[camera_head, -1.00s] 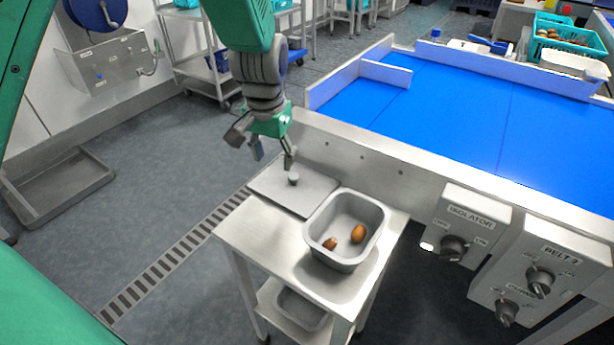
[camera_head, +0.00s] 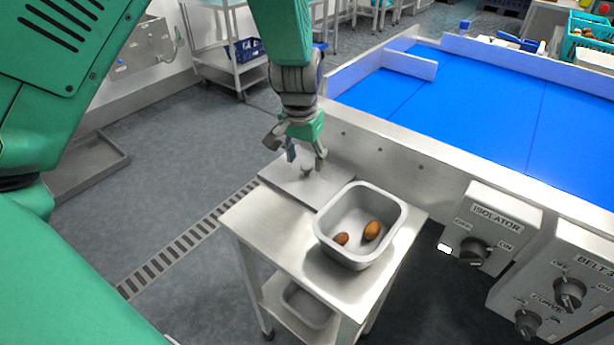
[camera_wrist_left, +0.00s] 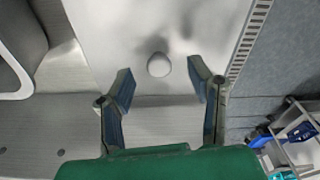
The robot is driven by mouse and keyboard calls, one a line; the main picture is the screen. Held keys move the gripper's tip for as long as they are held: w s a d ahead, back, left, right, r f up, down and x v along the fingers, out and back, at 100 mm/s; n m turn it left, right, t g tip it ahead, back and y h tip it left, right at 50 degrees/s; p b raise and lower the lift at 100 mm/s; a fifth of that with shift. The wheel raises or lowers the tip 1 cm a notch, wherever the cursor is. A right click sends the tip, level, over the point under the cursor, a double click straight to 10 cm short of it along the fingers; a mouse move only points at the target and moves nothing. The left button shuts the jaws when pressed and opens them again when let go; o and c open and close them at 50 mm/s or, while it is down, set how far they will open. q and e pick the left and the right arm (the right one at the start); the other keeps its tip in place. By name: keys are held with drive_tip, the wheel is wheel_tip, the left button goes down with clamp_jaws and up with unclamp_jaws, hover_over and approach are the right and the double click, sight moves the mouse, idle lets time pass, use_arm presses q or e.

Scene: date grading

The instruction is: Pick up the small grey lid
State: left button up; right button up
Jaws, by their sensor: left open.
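The small grey lid (camera_head: 290,186) lies flat on the steel stand, beside the grey tub, with a round knob (camera_head: 307,171) on top. My left gripper (camera_head: 305,157) is open just above the lid, its fingertips around the knob's height or slightly over it. In the left wrist view the knob (camera_wrist_left: 159,64) shows between and a little beyond the two open fingertips (camera_wrist_left: 164,86), with nothing held. The lid (camera_wrist_left: 120,30) fills the middle of that view. My right gripper is not in view.
The grey tub (camera_head: 333,243) with two dates stands on the steel stand (camera_head: 262,236), right of the lid. The belt's steel side wall (camera_head: 400,166) rises behind the stand. Control boxes (camera_head: 497,214) are at the right. Open floor lies to the left.

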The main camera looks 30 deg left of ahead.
sight(306, 166)
use_arm(q)
drive_tip(key=f, duration=0.3)
drive_tip(key=shift+w+b, duration=0.3)
drive_tip(key=shift+w, duration=0.05)
clamp_jaws()
